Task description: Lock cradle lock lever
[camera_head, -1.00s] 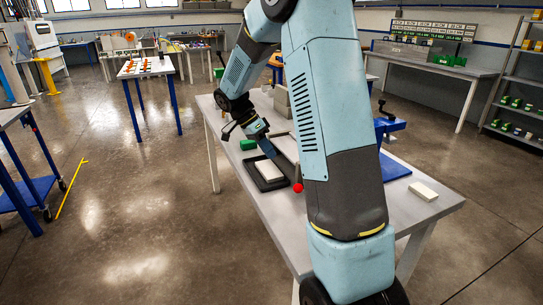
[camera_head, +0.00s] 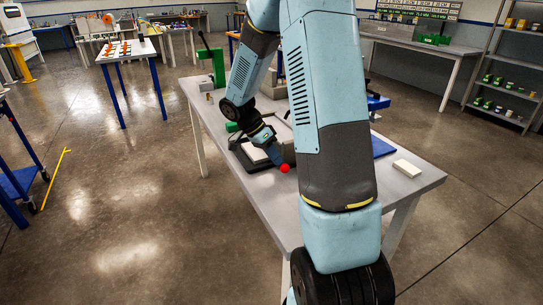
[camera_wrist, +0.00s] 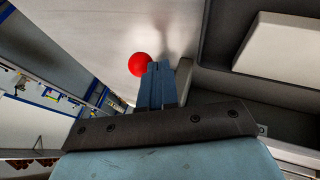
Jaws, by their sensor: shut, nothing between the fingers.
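The lever's red ball knob (camera_head: 284,168) shows at the front edge of the dark cradle tray (camera_head: 240,158) on the grey table. It also shows in the wrist view (camera_wrist: 139,64), right beside my fingertips. My gripper (camera_head: 279,158) points down at the knob with its blue fingers shut together and nothing between them. In the wrist view the fingers (camera_wrist: 157,82) overlap the knob's right edge; I cannot tell whether they touch it. A grey bar (camera_wrist: 184,80), perhaps the lever arm, shows just right of the fingers. A pale block (camera_wrist: 279,44) lies in the tray.
A green clamp-like stand (camera_head: 214,66) stands at the table's far left. A blue mat (camera_head: 382,147) and a loose pale block (camera_head: 407,168) lie to the right of my arm. The table's front right (camera_head: 400,185) is mostly clear.

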